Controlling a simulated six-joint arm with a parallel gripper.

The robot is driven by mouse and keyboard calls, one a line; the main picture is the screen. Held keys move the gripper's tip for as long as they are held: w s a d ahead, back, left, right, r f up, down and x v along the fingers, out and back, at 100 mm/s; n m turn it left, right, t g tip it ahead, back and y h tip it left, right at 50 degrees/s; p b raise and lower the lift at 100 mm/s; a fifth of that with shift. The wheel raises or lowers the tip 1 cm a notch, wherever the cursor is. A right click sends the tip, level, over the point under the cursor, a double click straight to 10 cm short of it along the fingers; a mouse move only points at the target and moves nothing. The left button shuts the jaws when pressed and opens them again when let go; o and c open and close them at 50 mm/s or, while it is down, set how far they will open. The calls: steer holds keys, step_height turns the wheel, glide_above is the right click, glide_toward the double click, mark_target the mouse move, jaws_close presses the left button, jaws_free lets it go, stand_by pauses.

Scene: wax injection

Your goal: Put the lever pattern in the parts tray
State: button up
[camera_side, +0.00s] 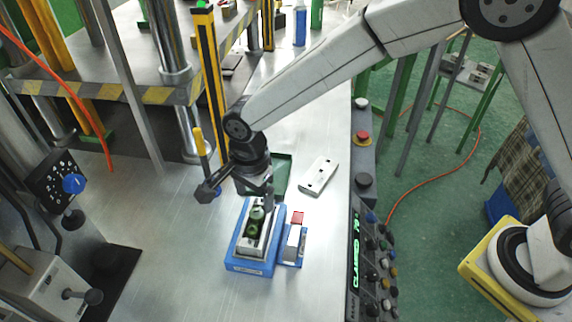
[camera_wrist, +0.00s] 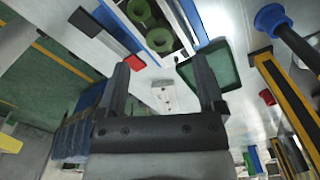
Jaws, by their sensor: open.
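The green lever pattern (camera_side: 256,214) lies in the metal mould in the blue fixture (camera_side: 237,264). In the wrist view its two round green ends (camera_wrist: 159,40) show at the top, and the rest is cut off by the frame. My gripper (camera_side: 262,193) is above the far end of the fixture, apart from the pattern as far as I can tell. In the wrist view my gripper (camera_wrist: 162,75) has its fingers wide apart with nothing between them. The dark green parts tray (camera_side: 284,172) lies just behind the fixture, partly hidden by my gripper; it also shows in the wrist view (camera_wrist: 228,72).
A pale plate with holes (camera_side: 320,175) lies right of the tray. A blue block with a red top (camera_side: 297,218) adjoins the fixture's right side. A button console (camera_side: 368,250) lines the bench's right edge. Yellow-black posts (camera_side: 210,75) stand behind.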

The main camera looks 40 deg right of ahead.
mark_target(256, 213)
steer(key=shift+f, duration=2.55)
jaws_close()
